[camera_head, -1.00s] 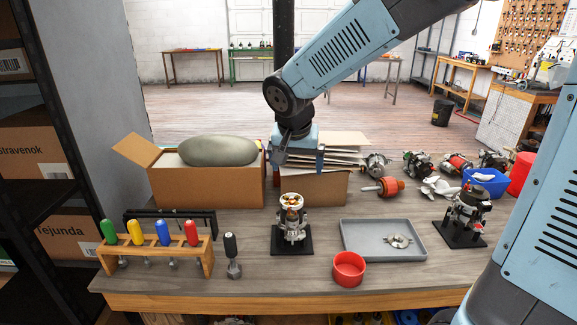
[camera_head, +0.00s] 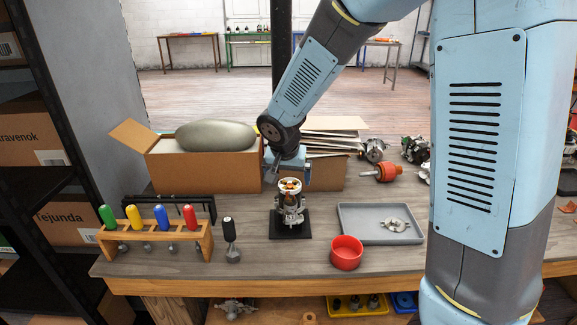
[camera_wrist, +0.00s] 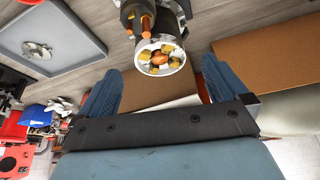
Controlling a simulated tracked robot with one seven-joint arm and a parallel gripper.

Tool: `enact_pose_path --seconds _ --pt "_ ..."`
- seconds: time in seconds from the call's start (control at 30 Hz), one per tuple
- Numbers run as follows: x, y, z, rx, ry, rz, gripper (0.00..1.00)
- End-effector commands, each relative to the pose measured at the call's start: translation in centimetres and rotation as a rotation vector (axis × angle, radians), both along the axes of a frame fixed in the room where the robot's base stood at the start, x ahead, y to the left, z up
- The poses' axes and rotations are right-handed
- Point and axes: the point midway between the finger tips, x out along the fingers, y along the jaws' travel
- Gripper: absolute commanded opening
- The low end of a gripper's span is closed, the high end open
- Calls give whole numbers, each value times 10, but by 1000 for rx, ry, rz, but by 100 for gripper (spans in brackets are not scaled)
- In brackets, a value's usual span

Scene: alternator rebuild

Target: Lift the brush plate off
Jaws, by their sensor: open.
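The alternator (camera_head: 291,212) stands upright on a black base (camera_head: 290,231) on the bench. Its open top faces up. In the wrist view, a pale round rim surrounds several yellow blocks and a copper-coloured centre, which looks like the brush plate (camera_wrist: 161,59). My gripper (camera_head: 285,172) is above and just behind the alternator in the head view. In the wrist view my gripper (camera_wrist: 160,70) has its two blue fingers wide apart, with the alternator top showing beyond and between them. Nothing is held. Whether the fingers are level with the plate I cannot tell.
A grey tray (camera_head: 355,237) with a silver part (camera_head: 394,224) lies to the right, with a red bowl (camera_head: 346,252) in front. A tool rack (camera_head: 158,240) and a black-handled tool (camera_head: 230,240) are left. Cardboard boxes (camera_head: 205,172) stand behind.

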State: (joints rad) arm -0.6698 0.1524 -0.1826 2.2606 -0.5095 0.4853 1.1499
Motion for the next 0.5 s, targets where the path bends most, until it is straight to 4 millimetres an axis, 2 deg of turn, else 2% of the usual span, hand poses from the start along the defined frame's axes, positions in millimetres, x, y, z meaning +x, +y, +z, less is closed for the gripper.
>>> enact_pose_path --seconds 0.2,0.5 --pt "8 -2 -21 -1 1 0 100" --pt "11 -3 -28 0 0 0 100"
